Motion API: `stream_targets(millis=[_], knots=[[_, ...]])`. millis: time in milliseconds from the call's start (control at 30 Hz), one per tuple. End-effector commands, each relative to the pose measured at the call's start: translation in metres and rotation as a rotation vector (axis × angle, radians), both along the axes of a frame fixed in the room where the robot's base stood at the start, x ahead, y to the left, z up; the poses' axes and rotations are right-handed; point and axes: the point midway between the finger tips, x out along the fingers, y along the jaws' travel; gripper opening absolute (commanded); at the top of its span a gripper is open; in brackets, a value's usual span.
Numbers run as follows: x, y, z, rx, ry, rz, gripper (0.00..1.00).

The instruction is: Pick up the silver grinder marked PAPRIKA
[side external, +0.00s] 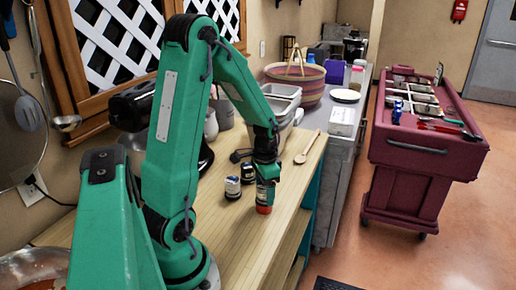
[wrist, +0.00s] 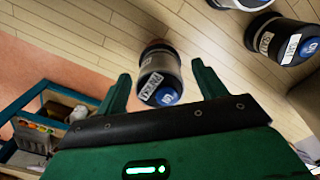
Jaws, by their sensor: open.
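A silver grinder (wrist: 160,72) with a dark band, a blue cap and a reddish base stands between my gripper's fingers (wrist: 161,80) in the wrist view. Its small white label is turned sideways and too blurred to read surely. My gripper is open, with a gap on each side of the grinder. In the side view my gripper (side external: 266,178) points down near the counter's front edge, and the grinder's reddish base (side external: 264,210) shows just below it.
Two dark-and-white labelled jars (side external: 233,188) stand just left of my gripper; one shows in the wrist view (wrist: 282,40) at upper right. A wooden spoon (side external: 306,148) lies behind. Bare wooden counter (side external: 215,230) lies in front; its edge drops off at right.

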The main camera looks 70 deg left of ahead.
Motion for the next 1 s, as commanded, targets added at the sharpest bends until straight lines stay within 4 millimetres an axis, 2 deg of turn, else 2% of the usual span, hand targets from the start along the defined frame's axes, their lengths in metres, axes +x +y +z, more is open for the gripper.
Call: stream_targets(millis=[267,500,600,1000], knots=[[0.0,0.0001,0.0004,0.0,0.0,0.0,0.7],[0.0001,0.0001,0.0004,0.0,0.0,0.0,0.23],[0.0003,0.0002,0.0008,0.001,-0.001,0.0,0.08],[0.0008,0.0006,0.0065,0.002,-0.003,0.0,0.08]])
